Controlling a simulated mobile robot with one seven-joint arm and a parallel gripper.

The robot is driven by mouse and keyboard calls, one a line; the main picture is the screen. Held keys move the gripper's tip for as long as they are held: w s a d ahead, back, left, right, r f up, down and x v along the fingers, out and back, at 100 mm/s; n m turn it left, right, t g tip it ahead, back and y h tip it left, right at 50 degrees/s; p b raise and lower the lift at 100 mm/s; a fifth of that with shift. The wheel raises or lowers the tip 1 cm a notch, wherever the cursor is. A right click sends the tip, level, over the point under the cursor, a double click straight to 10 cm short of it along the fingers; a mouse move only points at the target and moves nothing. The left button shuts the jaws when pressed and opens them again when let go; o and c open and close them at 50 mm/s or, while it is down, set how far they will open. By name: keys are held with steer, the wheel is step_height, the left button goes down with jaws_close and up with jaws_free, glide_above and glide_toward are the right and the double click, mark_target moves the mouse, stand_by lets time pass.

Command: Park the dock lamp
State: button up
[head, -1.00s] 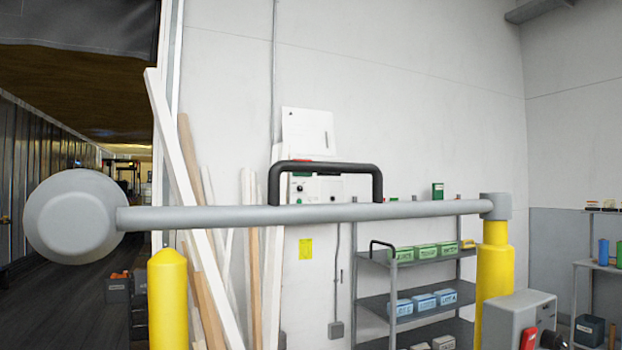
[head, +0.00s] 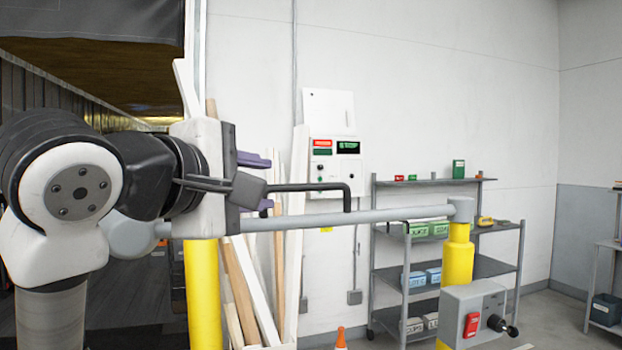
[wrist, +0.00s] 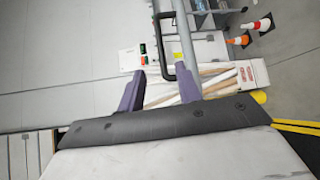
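The dock lamp has a round grey head (head: 132,236), partly hidden behind my arm, and a long grey boom (head: 390,215). The boom runs to a pivot on a yellow post at the right. A black bar handle (head: 347,200) stands on the boom; its left part is hidden behind my gripper. My gripper (head: 264,182) is open, with its purple fingers above and below the handle's level. In the wrist view, the handle (wrist: 160,45) appears between the spread fingers of my gripper (wrist: 160,70), and the boom (wrist: 186,42) lies by the right finger. Contact cannot be told.
A yellow post (head: 203,290) stands below the boom at left, with leaning planks (head: 240,290) behind. A grey control box (head: 462,305) with a red switch is at front right. A shelf cart (head: 400,285) and wall panel (head: 335,170) stand behind. Cones (wrist: 262,24) are on the floor.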

mark_target(304, 187)
steer(key=p+x, duration=0.4)
steer(key=x, duration=0.8)
steer(key=shift+w+p, duration=0.35)
steer(key=shift+w, duration=0.05)
steer(key=shift+w+d+f, duration=0.2)
steer(key=shift+w+d, duration=0.05)
steer(key=shift+w, duration=0.3)
jaws_close()
